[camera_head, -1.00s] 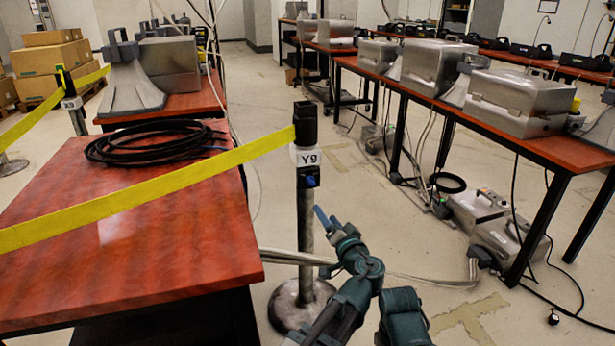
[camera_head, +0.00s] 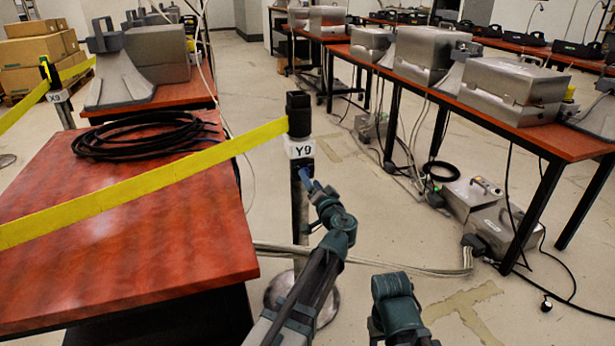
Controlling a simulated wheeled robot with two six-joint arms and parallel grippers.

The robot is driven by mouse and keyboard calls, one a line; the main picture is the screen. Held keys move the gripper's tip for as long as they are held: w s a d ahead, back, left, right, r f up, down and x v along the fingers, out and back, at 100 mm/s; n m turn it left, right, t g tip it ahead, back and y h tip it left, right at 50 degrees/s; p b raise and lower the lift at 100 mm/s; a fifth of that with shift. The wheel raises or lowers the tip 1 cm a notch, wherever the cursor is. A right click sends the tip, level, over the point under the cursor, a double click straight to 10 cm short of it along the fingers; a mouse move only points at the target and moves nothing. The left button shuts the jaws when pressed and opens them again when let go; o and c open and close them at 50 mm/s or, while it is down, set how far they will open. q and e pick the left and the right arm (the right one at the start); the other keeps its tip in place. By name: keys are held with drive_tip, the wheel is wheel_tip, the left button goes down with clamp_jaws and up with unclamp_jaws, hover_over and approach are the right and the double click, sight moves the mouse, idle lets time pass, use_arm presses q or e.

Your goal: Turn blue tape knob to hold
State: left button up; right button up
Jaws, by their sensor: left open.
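A dark post labelled Y9 (camera_head: 300,150) stands upright on a round metal foot in the middle of the view. A yellow tape (camera_head: 150,180) runs from its head down to the left edge.
A red-brown table (camera_head: 120,230) with a coiled black cable (camera_head: 140,137) stands close on the left. A second post labelled X3 (camera_head: 58,97) stands farther back. A long table with metal cases (camera_head: 510,90) is on the right. Cables cross the floor behind the post.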

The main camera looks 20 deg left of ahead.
use_arm(q)
drive_tip(key=shift+x, duration=1.7)
clamp_jaws()
